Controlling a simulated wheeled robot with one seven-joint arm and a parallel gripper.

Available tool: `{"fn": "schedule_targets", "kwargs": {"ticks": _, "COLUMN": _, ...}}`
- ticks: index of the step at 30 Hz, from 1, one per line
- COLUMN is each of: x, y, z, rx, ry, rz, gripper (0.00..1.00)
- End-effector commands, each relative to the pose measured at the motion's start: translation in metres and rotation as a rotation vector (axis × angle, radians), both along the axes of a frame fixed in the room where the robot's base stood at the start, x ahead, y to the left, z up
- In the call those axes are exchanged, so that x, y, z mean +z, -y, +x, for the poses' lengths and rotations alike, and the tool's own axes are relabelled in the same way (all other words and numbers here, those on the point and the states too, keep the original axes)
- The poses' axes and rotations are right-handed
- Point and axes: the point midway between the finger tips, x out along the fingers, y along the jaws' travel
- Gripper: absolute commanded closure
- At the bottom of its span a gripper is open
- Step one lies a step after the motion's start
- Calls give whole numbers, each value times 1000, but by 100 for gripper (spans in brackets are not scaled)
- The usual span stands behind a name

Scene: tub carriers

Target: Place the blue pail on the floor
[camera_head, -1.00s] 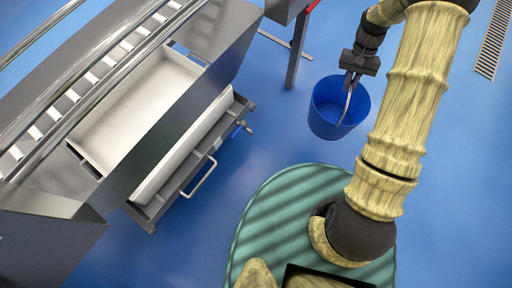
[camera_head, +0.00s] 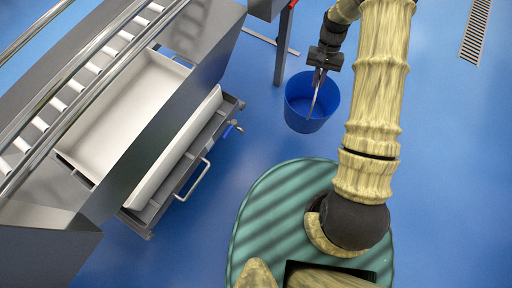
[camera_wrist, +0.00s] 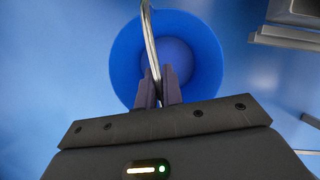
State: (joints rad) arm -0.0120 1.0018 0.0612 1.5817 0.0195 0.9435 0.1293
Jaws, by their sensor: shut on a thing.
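The blue pail (camera_head: 304,118) is right of centre in the head view, below my gripper (camera_head: 318,76). Its metal handle stands up from the rim, and my gripper is shut on that handle. In the wrist view, the fingers (camera_wrist: 159,92) pinch the handle (camera_wrist: 150,45) over the open mouth of the pail (camera_wrist: 208,55). The pail looks empty and roughly upright. The blue floor (camera_head: 440,200) is beneath it; I cannot tell whether the pail's base touches it.
A steel roller conveyor (camera_head: 95,75) and a low cart (camera_head: 190,165) with a pale tray stand on the left. A metal leg (camera_head: 283,50) with a floor bar stands close behind the pail. A drain grate (camera_head: 478,30) lies at the upper right. The floor on the right is clear.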

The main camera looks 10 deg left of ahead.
Motion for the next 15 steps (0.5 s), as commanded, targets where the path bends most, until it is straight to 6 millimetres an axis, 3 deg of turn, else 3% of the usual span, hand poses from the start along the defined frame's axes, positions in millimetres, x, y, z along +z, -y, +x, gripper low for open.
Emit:
{"fn": "schedule_targets", "kwargs": {"ticks": 9, "x": -100, "y": -70, "z": 8, "rx": -167, "ry": -6, "rz": 2, "gripper": 100}}
{"fn": "schedule_targets", "kwargs": {"ticks": 15, "x": -148, "y": -102, "z": 5, "rx": -258, "ry": -6, "rz": -7, "gripper": 100}}
